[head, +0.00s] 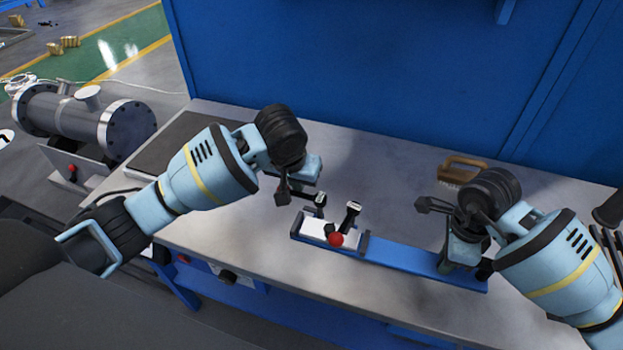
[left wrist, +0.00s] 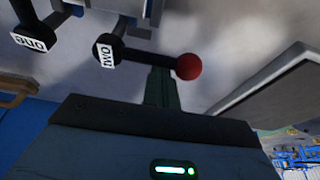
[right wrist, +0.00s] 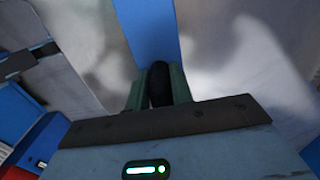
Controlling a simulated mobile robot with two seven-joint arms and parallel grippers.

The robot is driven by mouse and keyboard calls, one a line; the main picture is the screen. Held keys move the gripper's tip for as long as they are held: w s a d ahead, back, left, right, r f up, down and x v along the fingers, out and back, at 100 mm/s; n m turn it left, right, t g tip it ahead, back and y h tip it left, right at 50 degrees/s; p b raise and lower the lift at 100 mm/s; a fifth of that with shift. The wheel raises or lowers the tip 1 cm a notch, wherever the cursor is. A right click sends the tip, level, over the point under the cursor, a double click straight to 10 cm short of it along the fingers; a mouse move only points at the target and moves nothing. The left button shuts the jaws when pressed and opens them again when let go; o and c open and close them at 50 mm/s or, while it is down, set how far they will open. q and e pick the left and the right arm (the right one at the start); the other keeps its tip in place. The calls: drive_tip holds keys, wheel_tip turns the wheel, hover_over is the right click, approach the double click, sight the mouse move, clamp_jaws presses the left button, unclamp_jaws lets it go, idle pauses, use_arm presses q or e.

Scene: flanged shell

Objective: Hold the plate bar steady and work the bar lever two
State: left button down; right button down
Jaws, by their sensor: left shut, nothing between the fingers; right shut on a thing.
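The blue plate bar (head: 400,256) lies on the bench with a white plate (head: 318,228) at its left end. Two dark levers stand on the plate. In the left wrist view, tags read "one" (left wrist: 32,42) and "two" (left wrist: 105,52), and a dark rod runs from lever two towards a red ball (left wrist: 188,66). A red ball (head: 336,239) also shows in the head view. My left gripper (left wrist: 159,78) is shut and empty close to lever two's rod; contact is unclear. My right gripper (right wrist: 158,75) is shut on a dark upright grip at the bar's right end.
A brown-handled brush (head: 462,165) lies at the back of the bench. A dark mat (head: 185,140) is at the left, with a grey flanged cylinder (head: 85,115) beyond it. A blue panel (head: 380,80) rises behind.

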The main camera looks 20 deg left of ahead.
use_arm(q)
drive_tip(key=shift+s, duration=0.5)
idle(0.6)
drive_tip(key=shift+s+f, duration=0.1)
drive_tip(key=shift+s, duration=0.2)
drive_tip(key=shift+s+d, duration=0.15)
drive_tip(key=shift+s, duration=0.75)
drive_tip(key=shift+s+d, duration=0.4)
drive_tip(key=shift+s, duration=0.2)
drive_tip(key=shift+s+d, duration=0.35)
drive_tip(key=shift+s, duration=0.25)
drive_tip(key=shift+s+d, duration=0.25)
drive_tip(key=shift+d, duration=0.1)
drive_tip(key=shift+s+d+n+y, duration=0.2)
drive_tip(key=shift+d+n, duration=0.1)
drive_tip(key=shift+n, duration=0.35)
drive_tip(key=shift+s+d+n+y, duration=0.1)
drive_tip(key=shift+d+n+y, duration=0.15)
drive_tip(key=shift+n, duration=0.4)
drive_tip(key=shift+d, duration=0.1)
drive_tip(key=shift+s+d, duration=0.1)
drive_tip(key=shift+d, duration=0.05)
use_arm(e)
drive_tip(key=shift+a, duration=0.15)
